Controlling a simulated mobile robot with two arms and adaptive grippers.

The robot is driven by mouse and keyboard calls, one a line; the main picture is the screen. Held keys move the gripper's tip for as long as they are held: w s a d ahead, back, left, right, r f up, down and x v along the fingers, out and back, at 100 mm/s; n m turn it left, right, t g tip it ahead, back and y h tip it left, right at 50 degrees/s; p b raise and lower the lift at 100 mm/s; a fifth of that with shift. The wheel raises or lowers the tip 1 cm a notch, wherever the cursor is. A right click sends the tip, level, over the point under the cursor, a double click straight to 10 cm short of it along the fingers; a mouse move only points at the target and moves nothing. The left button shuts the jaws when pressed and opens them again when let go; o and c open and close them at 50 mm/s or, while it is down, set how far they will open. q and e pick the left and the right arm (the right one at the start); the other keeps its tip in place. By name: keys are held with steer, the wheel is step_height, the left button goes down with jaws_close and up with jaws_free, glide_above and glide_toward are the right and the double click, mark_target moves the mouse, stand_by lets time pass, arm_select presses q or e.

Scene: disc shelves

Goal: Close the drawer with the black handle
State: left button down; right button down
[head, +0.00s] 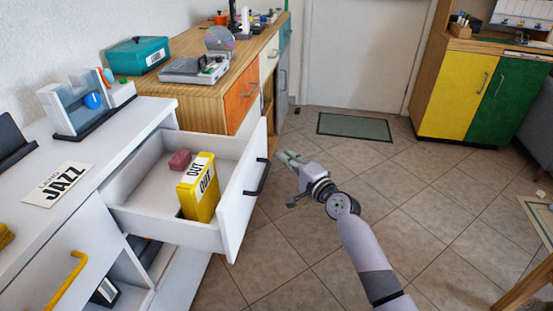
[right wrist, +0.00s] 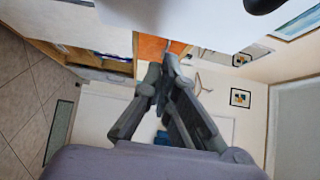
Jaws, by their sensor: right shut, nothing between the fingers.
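The white drawer (head: 233,205) stands pulled out from the white cabinet in the head view. Its black handle (head: 261,174) is on the front panel, on the right side. My right gripper (head: 283,156) is shut and empty, just to the right of the drawer front and a little beyond the handle. In the right wrist view the fingers (right wrist: 168,62) meet at their tips, and the white panel edge is above them. Part of a black shape, likely the handle, shows at the top right there. My left gripper is not in view.
Inside the drawer are a yellow box (head: 199,189) marked OUT and a reddish block (head: 180,160). A wooden cabinet (head: 207,105) stands beyond.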

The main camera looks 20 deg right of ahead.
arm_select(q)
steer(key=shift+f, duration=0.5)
arm_select(e)
steer(key=shift+w+a, duration=0.4)
steer(key=shift+a, duration=0.3)
steer(key=shift+w+a, duration=0.4)
steer(key=shift+a, duration=0.3)
steer(key=shift+a, duration=0.1)
